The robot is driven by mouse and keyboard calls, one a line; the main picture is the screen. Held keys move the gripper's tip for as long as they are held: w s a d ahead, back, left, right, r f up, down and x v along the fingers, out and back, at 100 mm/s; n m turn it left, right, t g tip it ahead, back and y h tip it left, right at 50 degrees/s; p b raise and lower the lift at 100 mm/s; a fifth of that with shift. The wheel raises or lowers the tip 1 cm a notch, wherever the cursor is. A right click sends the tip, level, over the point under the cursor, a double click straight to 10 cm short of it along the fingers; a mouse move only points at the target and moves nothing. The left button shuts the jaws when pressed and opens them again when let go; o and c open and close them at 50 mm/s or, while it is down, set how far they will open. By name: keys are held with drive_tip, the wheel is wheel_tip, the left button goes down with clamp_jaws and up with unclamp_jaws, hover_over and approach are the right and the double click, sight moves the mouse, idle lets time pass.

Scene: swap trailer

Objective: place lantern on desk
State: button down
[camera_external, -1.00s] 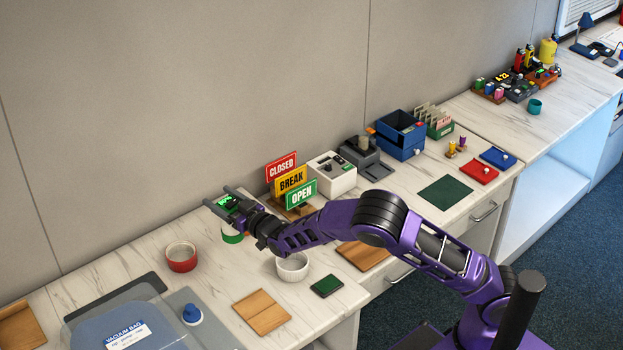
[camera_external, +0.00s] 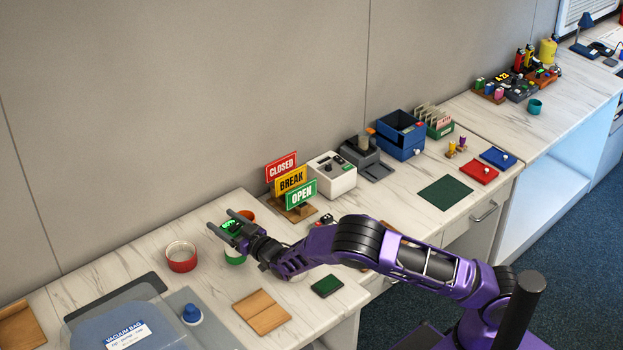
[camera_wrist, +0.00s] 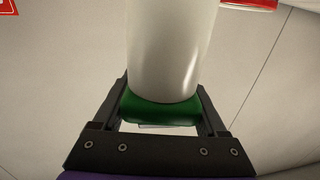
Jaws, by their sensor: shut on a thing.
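In the wrist view a pale, smooth cylinder with a green end (camera_wrist: 160,108) sits between the fingers of my gripper (camera_wrist: 163,115); I take it to be the lantern. In the external view my gripper (camera_external: 230,227) is over the left part of the desk (camera_external: 215,285), between the red bowl and the signs.
A red bowl (camera_external: 181,257) stands close on the left. An orange item (camera_external: 246,214) is just behind the gripper. Upright signs (camera_external: 292,182) stand to the right. A wooden board (camera_external: 262,312) and a dark green pad (camera_external: 327,286) lie in front. My arm partly hides a white bowl.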

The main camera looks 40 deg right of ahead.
drive_tip(key=shift+f, duration=0.85)
drive_tip(key=shift+f, duration=0.1)
drive_tip(key=shift+f+b, duration=0.1)
drive_tip(key=shift+b, duration=0.3)
unclamp_jaws()
drive_tip(key=shift+p, duration=0.5)
drive_tip(key=shift+s+p, duration=0.1)
drive_tip(key=shift+p, duration=0.2)
drive_tip(key=s+d+b, duration=0.1)
drive_tip(key=s+d, duration=0.2)
drive_tip(key=s, duration=1.4)
drive_tip(key=shift+f+b, duration=0.15)
drive_tip(key=shift+b, duration=0.15)
